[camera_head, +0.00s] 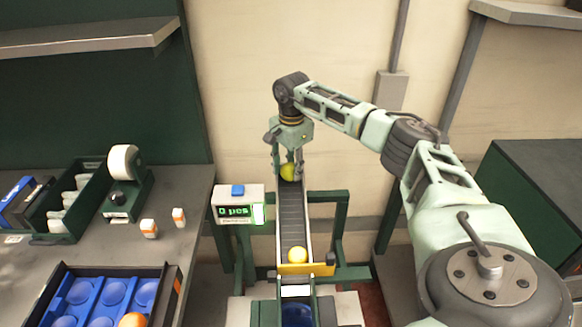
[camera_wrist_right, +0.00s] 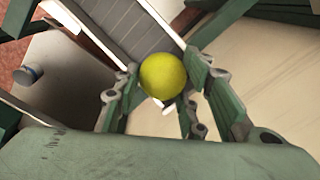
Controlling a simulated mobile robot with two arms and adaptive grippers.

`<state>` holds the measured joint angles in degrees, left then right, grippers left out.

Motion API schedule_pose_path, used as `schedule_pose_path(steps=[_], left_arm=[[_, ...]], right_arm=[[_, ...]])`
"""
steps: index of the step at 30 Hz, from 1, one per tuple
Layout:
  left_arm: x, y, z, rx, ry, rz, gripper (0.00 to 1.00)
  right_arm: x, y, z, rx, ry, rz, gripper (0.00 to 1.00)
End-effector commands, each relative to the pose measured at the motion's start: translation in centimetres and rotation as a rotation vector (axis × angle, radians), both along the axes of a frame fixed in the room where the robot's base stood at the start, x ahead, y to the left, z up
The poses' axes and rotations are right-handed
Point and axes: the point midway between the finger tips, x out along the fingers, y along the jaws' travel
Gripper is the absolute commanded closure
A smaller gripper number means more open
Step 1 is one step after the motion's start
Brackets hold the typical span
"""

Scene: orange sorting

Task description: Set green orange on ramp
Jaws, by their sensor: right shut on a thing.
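The green orange (camera_head: 288,172), yellow-green in colour, is between the fingers of my right gripper (camera_head: 287,166) at the far upper end of the ramp (camera_head: 292,212). In the right wrist view the green orange (camera_wrist_right: 163,76) shows between the two fingers of the right gripper (camera_wrist_right: 160,95), which is shut on it. The grey ramp belt (camera_wrist_right: 128,28) lies just beyond the fruit; I cannot tell whether they touch. My left gripper is not in view.
A counter box (camera_head: 240,205) reading "0 pcs" stands left of the ramp. A blue tray (camera_head: 100,290) holding an orange (camera_head: 132,320) sits on the left table.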

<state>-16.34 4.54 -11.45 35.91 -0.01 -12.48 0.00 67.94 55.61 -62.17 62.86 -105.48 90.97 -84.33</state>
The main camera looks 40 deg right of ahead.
Motion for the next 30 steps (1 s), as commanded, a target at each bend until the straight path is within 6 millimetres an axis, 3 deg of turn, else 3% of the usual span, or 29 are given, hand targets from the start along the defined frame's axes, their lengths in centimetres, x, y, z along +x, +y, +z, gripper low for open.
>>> schedule_pose_path(steps=[1,6,11,12,18,24,30], left_arm=[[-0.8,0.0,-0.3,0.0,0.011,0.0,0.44],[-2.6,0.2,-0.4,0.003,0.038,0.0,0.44],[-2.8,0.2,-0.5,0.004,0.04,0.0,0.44],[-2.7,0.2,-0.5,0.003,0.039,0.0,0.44],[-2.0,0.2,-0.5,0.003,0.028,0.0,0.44],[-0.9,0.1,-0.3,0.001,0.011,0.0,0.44],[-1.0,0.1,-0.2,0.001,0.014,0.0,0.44]], right_arm=[[-0.9,0.5,-1.8,0.006,0.042,0.008,0.9],[-0.9,0.6,-1.8,0.008,0.044,0.009,0.9],[-0.9,0.7,-1.9,0.008,0.045,0.01,0.9],[-0.9,0.7,-1.9,0.008,0.045,0.01,0.59],[-0.9,0.7,-1.8,0.007,0.042,0.01,0.42],[-0.8,0.4,-1.5,0.003,0.035,0.005,0.41],[-0.7,0.3,-1.3,0.002,0.031,0.004,0.41]])
